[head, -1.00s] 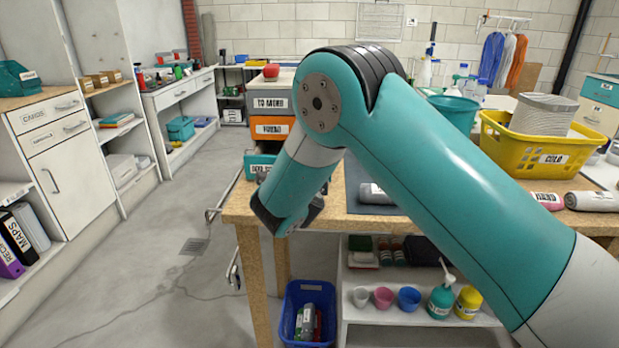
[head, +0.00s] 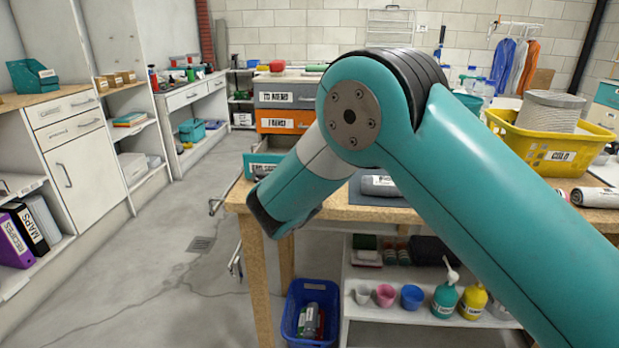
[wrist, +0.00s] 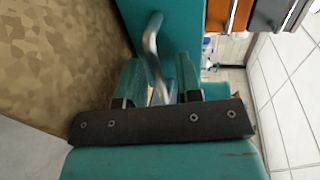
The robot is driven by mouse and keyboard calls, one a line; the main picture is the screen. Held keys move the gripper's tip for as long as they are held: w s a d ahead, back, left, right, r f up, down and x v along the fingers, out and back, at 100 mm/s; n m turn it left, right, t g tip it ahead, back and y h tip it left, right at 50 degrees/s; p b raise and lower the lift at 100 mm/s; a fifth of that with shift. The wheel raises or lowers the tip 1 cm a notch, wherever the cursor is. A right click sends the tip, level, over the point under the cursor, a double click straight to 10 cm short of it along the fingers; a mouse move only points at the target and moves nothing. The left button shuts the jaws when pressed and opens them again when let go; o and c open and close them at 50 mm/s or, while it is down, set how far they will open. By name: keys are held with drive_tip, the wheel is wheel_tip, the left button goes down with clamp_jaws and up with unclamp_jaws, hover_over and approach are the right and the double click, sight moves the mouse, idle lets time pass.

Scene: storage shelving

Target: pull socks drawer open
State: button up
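The drawer unit stands behind the near workbench. Its teal drawer (head: 262,159) is at the bottom of the visible stack and stands out from the orange drawer above, with part of its inside showing. Its label is partly hidden by my arm, so I cannot read it fully. In the wrist view the teal front (wrist: 178,28) fills the top, with its silver bar handle (wrist: 151,40) running down between my fingers. My gripper (wrist: 160,82) appears closed around this handle. In the head view my arm hides the gripper.
The orange drawer (head: 285,121) and grey drawer (head: 288,97) above look shut. The wooden workbench (head: 400,215) is close on the right, its edge near my wrist. A blue basket (head: 294,318) stands below it. The floor (head: 170,260) to the left is clear.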

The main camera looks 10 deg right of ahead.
drive_tip(key=shift+s, duration=0.15)
drive_tip(key=b+v, duration=0.2)
drive_tip(key=v, duration=1.5)
drive_tip(key=shift+r, duration=0.15)
drive_tip(key=s+d+f+n+g+y, duration=0.3)
drive_tip(key=s+d+f+n+g, duration=0.1)
drive_tip(key=s+d+n+g, duration=0.4)
drive_tip(key=s+r+n+g+y, duration=0.3)
drive_tip(key=s+n, duration=0.5)
drive_tip(key=n, duration=0.2)
drive_tip(key=s+r+n+g+y, duration=0.2)
drive_tip(key=s+n+g+y, duration=0.15)
drive_tip(key=s+n, duration=0.55)
wheel_tip(320, 180, up, 21)
drive_tip(key=n+p, duration=0.1)
drive_tip(key=p, duration=1.8)
drive_tip(key=shift+s+a+h+p, duration=0.25)
drive_tip(key=shift+s+h+p, duration=0.1)
drive_tip(key=shift+p, duration=0.05)
